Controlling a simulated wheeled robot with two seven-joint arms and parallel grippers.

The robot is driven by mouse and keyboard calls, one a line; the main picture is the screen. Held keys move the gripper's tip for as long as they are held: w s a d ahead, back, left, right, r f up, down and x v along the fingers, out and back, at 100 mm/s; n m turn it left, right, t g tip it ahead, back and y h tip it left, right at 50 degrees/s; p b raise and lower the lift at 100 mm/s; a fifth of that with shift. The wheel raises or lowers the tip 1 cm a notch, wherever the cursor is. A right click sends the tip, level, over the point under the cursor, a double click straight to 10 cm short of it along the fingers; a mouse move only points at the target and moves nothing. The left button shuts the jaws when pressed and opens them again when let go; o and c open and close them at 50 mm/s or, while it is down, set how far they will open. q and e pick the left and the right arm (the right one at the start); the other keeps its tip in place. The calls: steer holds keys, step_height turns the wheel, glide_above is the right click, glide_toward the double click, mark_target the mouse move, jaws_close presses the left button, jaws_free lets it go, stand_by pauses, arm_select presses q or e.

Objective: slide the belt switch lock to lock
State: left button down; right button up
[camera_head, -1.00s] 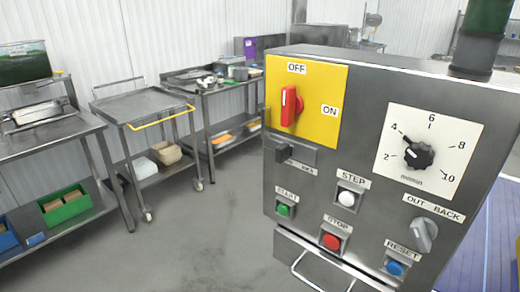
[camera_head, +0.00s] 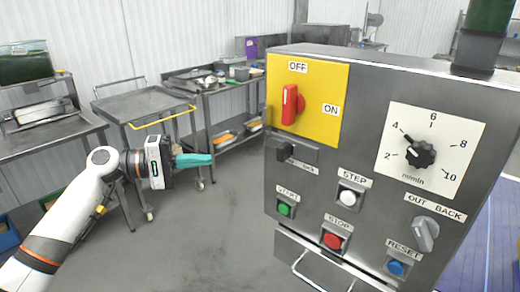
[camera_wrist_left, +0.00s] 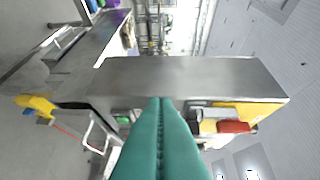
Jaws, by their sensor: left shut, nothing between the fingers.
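The belt switch lock (camera_head: 284,152) is a small black knob on a grey plate under the yellow switch plate (camera_head: 330,85) of the steel control box. The knob sits at the left part of its plate; the label below it is too small to read. The red belt switch (camera_head: 291,104) stands upright, towards OFF. My left gripper (camera_head: 209,159), with teal fingers, is shut and empty in the air left of the box, apart from the lock. In the left wrist view the shut fingers (camera_wrist_left: 160,103) point at the box, with the red switch (camera_wrist_left: 235,127) to their right.
The box face (camera_head: 300,185) also carries green START (camera_head: 284,210), red STOP (camera_head: 332,241), white STEP (camera_head: 347,198) and blue RESET (camera_head: 396,268) buttons, a speed dial (camera_head: 420,154) and an OUT/BACK knob (camera_head: 425,234). A cart (camera_head: 140,105) and tables stand behind the arm.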

arm_select(q)
steer(key=s+r+m+g+h, duration=0.1)
steer(key=s+r+g, duration=0.1)
steer(key=r, duration=0.3)
steer(key=shift+s+d+r+m, duration=0.3)
steer(key=shift+s+d+r, duration=0.05)
steer(key=shift+s, duration=0.5)
steer(key=p, duration=0.4)
glide_toward(271, 141)
steer(key=d, duration=0.4)
steer(key=shift+w+d, duration=0.25)
steer(key=shift+w, duration=0.15)
steer(key=d, duration=0.1)
steer(key=s+d+p, duration=0.2)
steer(key=shift+s+d+f, duration=0.15)
steer(key=shift+d+f, duration=0.1)
